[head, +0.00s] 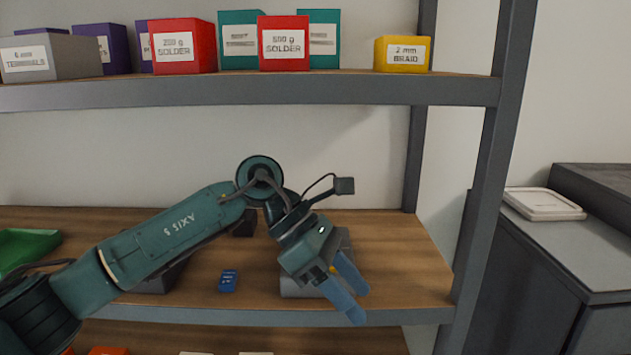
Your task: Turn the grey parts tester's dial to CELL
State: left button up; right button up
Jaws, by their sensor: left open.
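A grey device (296,288), which looks like the parts tester, sits on the middle wooden shelf near its front edge. My left gripper (357,302) is in front of it and covers most of it. A small yellow patch shows beside the fingers. The dial and its markings are hidden, so I cannot tell the setting. The two blue fingers are apart, with nothing seen between them, and point down and right past the device's right side. I cannot tell whether they touch it. My right gripper is not in view.
A small blue item (228,281) lies left of the device. A dark object (243,223) is behind my arm, and a green tray (28,247) is far left. The upper shelf (250,91) holds several labelled boxes. The shelf's right end is bare, beside an upright post (486,200).

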pick_arm(q)
jog(key=s+d+r+n+g+h+p, duration=0.2)
jog(key=s+d+r+n+h+p, duration=0.25)
jog(key=h, duration=0.45)
jog(key=w+a+f+m+t+y+p, duration=0.2)
jog(key=a+f+m+t+y, duration=0.35)
jog(key=m+t, duration=0.85)
jog(key=w+a+f+m+t+y+p, duration=0.15)
jog(key=a+f+m+t, duration=0.65)
jog(key=m, duration=1.1)
jog(key=s+a+f+n+g+y+p, duration=0.3)
jog(key=s+a+f+n+g+y, duration=0.2)
jog(key=s+a+f+n, duration=0.4)
jog(key=s+a+f+y, duration=0.1)
jog(key=s+f, duration=0.4)
jog(key=shift+s+f+g+y, duration=0.25)
jog(key=shift+g+y, duration=0.15)
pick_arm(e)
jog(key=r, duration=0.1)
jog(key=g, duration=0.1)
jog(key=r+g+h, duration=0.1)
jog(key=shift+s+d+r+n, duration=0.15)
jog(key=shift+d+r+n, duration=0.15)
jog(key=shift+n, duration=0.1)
